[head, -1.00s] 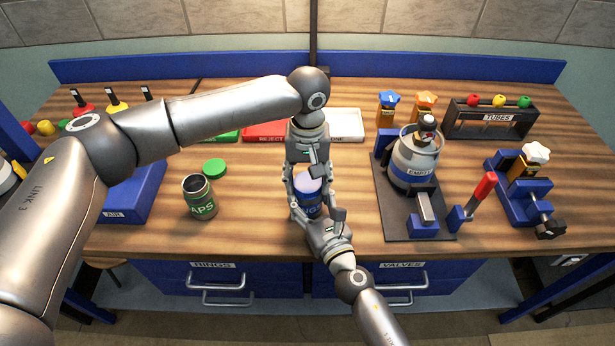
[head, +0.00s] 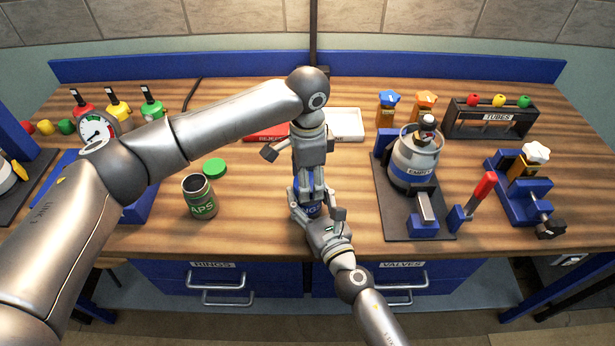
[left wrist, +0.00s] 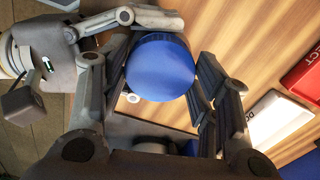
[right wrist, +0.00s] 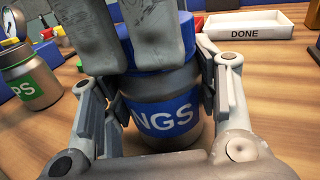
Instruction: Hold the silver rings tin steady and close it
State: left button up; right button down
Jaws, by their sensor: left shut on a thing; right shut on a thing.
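The silver rings tin with a blue label (head: 311,212) stands upright near the front middle of the table; its label also shows in the right wrist view (right wrist: 170,118). My right gripper (head: 315,213) is shut on the tin's body from the front. My left gripper (head: 307,194) points down from above, shut on the round blue lid (left wrist: 160,68), which fills the space between its fingers in the left wrist view.
An open caps tin (head: 200,198) stands to the left, with its green lid (head: 214,168) behind it. The red reject tray (head: 265,133) and white done tray (head: 346,124) lie behind. A gas canister on a stand (head: 415,165) stands to the right.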

pick_arm(q)
jog(key=m, duration=0.6)
jog(key=o, duration=1.2)
notch_tip(320, 180, up, 12)
pick_arm(e)
jog(key=shift+c, duration=2.2)
grip_release()
